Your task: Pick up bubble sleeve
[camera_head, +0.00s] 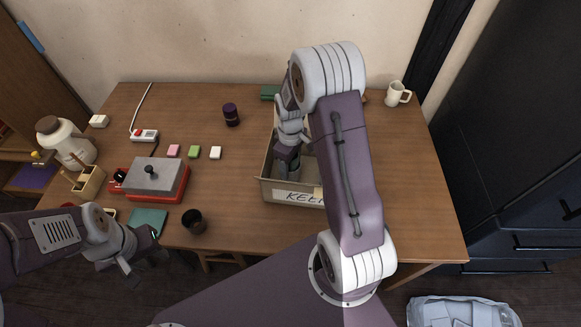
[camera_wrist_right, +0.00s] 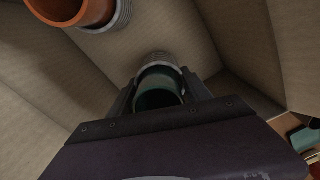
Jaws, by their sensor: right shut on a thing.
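My right gripper (camera_wrist_right: 162,95) is inside the cardboard box (camera_head: 290,194), low between its walls. It is shut on a dark green cup-like thing (camera_wrist_right: 158,98) with a pale grey ribbed sleeve (camera_wrist_right: 159,60) around its far end. I take this grey wrap to be the bubble sleeve. A second grey ribbed sleeve (camera_wrist_right: 118,14) sits around an orange cup (camera_wrist_right: 75,8) at the top left of the right wrist view. In the head view my right gripper (camera_head: 287,165) partly hides the box's inside. My left gripper (camera_head: 140,250) is open and empty at the table's front left.
The box front carries handwriting. A dark cup (camera_head: 194,221), a teal pad (camera_head: 148,221) and a red-and-grey appliance (camera_head: 152,180) are near the left arm. A dark purple jar (camera_head: 231,115) and white mug (camera_head: 397,94) stand further back. The table (camera_head: 420,190) is clear right of the box.

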